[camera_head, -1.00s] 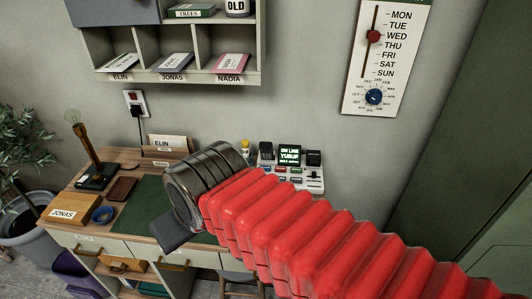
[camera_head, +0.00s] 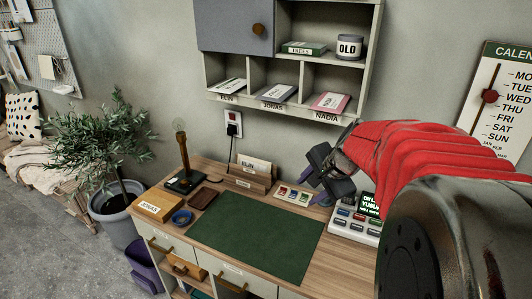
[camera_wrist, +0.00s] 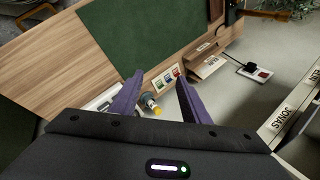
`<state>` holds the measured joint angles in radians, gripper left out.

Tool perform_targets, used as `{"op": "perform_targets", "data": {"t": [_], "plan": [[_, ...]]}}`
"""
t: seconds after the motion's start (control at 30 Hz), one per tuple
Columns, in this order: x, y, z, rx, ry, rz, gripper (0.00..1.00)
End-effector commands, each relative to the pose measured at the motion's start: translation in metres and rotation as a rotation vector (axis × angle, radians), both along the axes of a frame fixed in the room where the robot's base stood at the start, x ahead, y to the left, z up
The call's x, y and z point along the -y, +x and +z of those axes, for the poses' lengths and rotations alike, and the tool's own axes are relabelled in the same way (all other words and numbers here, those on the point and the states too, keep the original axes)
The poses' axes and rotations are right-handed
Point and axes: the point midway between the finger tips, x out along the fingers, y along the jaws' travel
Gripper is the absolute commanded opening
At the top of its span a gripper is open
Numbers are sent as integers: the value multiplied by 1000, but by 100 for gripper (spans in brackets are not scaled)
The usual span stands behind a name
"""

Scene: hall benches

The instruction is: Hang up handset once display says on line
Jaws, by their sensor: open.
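The desk phone (camera_head: 345,230) is a pale console with coloured keys, at the right end of the desk in the head view. Its green-lit display (camera_head: 369,205) reads "ON LI…" over "YUSU…", cut off by my arm. I cannot make out the handset; my arm hides part of the phone. My gripper (camera_head: 312,178) hangs above the desk, left of and above the phone. In the wrist view its purple fingers (camera_wrist: 160,78) are apart with nothing gripped. A pale corner, perhaps the phone (camera_wrist: 103,100), shows beside the left finger.
A yellow-capped bottle (camera_wrist: 153,107) shows beyond the fingers. A card with coloured squares (camera_head: 293,195) and a letter holder (camera_head: 250,175) stand at the desk's back. The green mat (camera_head: 255,235) is clear. Wall pigeonholes (camera_head: 290,120) hang above.

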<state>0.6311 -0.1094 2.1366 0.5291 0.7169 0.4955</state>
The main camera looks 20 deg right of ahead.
Motion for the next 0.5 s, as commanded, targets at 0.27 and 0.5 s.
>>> {"op": "perform_targets", "data": {"t": [0.27, 0.5], "plan": [[119, 5, -33, 52, 205, -422, 42], [202, -10, -60, 106, 337, -709, 42]]}}
